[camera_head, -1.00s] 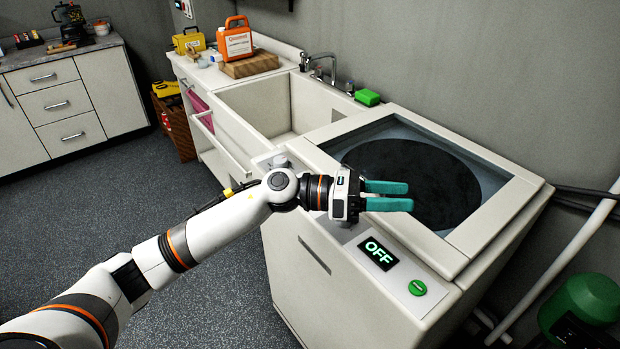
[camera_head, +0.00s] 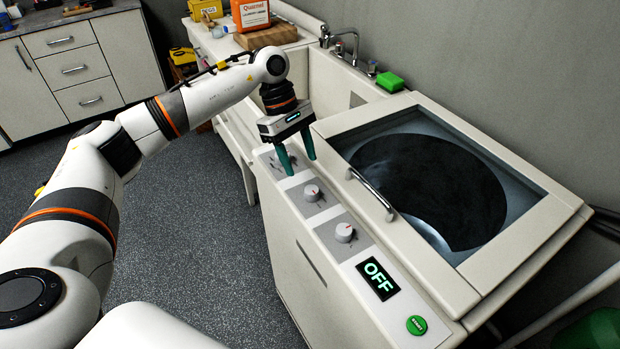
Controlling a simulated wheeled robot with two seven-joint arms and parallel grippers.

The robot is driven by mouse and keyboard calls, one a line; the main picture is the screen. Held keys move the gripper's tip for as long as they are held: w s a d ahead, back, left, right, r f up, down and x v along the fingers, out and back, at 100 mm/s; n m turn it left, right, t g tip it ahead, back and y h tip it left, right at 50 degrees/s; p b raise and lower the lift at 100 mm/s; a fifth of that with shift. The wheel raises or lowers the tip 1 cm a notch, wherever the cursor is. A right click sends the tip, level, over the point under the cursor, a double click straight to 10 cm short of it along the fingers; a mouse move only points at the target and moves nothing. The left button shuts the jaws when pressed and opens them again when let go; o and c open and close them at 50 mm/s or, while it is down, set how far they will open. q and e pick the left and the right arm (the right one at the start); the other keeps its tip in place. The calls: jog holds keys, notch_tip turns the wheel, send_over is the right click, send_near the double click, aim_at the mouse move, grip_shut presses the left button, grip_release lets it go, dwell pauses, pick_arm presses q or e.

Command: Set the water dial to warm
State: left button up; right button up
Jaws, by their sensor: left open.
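A white washing machine (camera_head: 300,262) has a sloped control panel with three dials in a row. The far dial (camera_head: 275,160) is mostly hidden behind my left gripper's fingers. The middle dial (camera_head: 312,192) and the near dial (camera_head: 345,232) are pale round knobs in plain view. Their labels are too small to read, so I cannot tell which one sets the water. My left gripper (camera_head: 300,165) is open, its teal fingers pointing down at the far dial. I cannot tell whether they touch it. My right gripper is not in view.
The panel also has a display (camera_head: 378,279) reading OFF and a green button (camera_head: 417,325). The lid (camera_head: 470,262) is closed, with a metal handle (camera_head: 371,193) beside the dials. A sink with a faucet (camera_head: 338,42) and green sponge (camera_head: 390,81) lies behind.

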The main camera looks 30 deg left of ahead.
aim_at(311, 189)
pick_arm(q)
jog(key=p+x, duration=0.1)
jog(key=x, duration=0.2)
jog(key=shift+w+d+f, duration=0.15)
jog(key=shift+w+f, duration=0.05)
jog(key=shift+f, duration=0.15)
jog(key=x, duration=0.2)
jog(key=shift+d+f+p, duration=0.1)
jog(key=shift+f+p, duration=0.15)
jog(key=shift+p, duration=0.05)
jog(key=shift+s+d+f, duration=0.1)
jog(key=shift+d+f, duration=0.05)
jog(key=shift+f, duration=0.15)
jog(key=shift+d+f, duration=0.1)
jog(key=shift+f, duration=0.25)
jog(key=shift+c, duration=0.6)
jog(key=c, duration=0.8)
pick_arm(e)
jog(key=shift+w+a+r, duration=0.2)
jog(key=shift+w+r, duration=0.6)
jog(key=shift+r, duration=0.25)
